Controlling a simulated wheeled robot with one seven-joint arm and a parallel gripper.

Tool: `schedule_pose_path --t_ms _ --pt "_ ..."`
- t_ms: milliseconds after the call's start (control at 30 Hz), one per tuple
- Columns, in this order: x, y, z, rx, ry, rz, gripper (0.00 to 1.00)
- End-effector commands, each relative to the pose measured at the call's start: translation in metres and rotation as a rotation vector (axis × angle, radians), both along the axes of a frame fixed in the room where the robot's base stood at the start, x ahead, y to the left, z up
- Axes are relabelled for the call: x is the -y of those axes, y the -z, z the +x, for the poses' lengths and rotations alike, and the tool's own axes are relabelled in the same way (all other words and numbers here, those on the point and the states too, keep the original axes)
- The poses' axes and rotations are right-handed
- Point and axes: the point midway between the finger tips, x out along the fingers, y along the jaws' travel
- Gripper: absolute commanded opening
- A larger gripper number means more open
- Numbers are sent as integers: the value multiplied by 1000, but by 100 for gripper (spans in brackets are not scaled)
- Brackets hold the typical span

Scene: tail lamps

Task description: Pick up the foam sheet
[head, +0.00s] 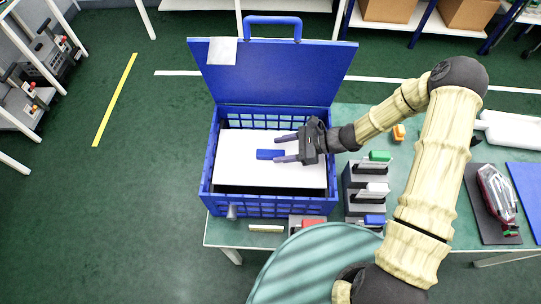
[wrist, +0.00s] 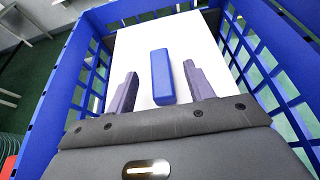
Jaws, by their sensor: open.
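The white foam sheet (head: 240,176) lies flat inside the blue crate (head: 205,180), with a blue block (head: 268,154) on its upper face. In the wrist view the sheet (wrist: 133,50) fills most of the crate's inside, and the block (wrist: 161,78) stands out along its middle. My gripper (head: 277,149) is open over the sheet. In the wrist view its fingers (wrist: 160,70) are on either side of the block, with a gap on both sides. I cannot tell how far above the sheet the fingertips are.
The crate's lid (head: 270,75) stands open behind it, and its walls surround the gripper. A rack of coloured-top pieces (head: 352,185) stands close right of the crate. A lamp (head: 497,195) lies on a dark mat farther right.

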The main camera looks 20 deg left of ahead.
Motion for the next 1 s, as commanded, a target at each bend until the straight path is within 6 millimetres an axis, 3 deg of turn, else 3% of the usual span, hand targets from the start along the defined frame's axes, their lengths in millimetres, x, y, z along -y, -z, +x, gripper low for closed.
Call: schedule_pose_path --t_ms 167,500,1000 --pt "-8 0 -3 -1 -3 1 53" --pt "-45 16 -15 -2 -1 -1 53" --pt "-46 18 -15 -1 -1 0 53"
